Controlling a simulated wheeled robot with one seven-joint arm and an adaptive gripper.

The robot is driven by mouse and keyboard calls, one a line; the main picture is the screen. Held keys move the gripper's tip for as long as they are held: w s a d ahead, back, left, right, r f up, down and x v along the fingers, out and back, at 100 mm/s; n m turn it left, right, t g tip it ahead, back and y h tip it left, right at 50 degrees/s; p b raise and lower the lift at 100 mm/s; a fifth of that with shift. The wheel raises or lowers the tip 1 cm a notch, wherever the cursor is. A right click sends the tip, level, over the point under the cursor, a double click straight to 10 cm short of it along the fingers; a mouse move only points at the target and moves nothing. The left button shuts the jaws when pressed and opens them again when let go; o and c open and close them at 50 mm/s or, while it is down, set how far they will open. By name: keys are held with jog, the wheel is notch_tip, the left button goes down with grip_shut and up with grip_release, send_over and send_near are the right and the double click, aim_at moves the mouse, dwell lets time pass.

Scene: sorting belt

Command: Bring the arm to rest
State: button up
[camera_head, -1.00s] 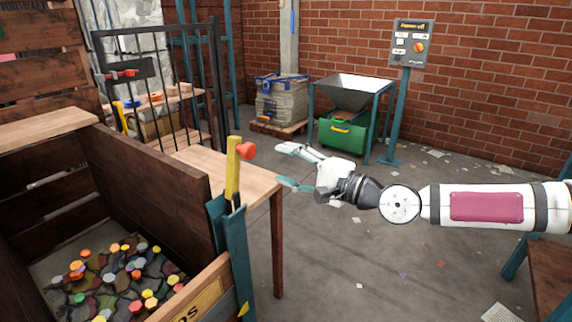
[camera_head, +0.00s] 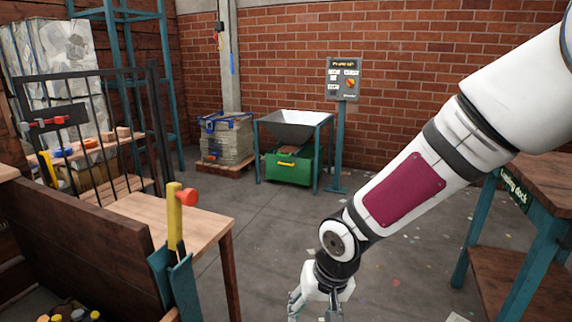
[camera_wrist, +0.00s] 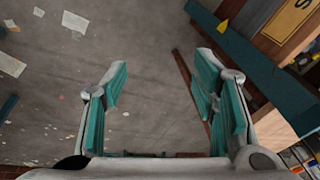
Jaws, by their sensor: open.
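My gripper (camera_head: 316,308) hangs at the lower middle of the head view, at the end of my white arm with its dark red panel. It points downward, and its fingertips are near or past the bottom edge of the picture. In the wrist view my gripper (camera_wrist: 160,95) shows two teal-padded fingers spread wide apart. Nothing is between them; the grey floor (camera_wrist: 150,50) shows behind. My gripper is to the right of the wooden table and apart from it.
A teal-legged bench (camera_head: 540,190) stands right. A hopper (camera_head: 290,130), green bin (camera_head: 288,165) and control panel (camera_head: 343,80) stand behind.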

jog(key=s+d+r+h, duration=0.5)
jog(key=s+d+r, duration=0.5)
jog(key=d+r, duration=0.25)
jog(key=s+d+r+y, duration=0.1)
jog(key=s+r+y, duration=0.3)
jog(key=s, duration=1.1)
notch_tip(320, 180, up, 15)
jog(key=t+h+p, duration=0.1)
jog(key=t+p, duration=0.1)
jog(key=p, duration=1)
jog(key=shift+w+d+m, duration=0.15)
jog(key=shift+d+m, duration=0.15)
jog(key=shift+f, duration=0.1)
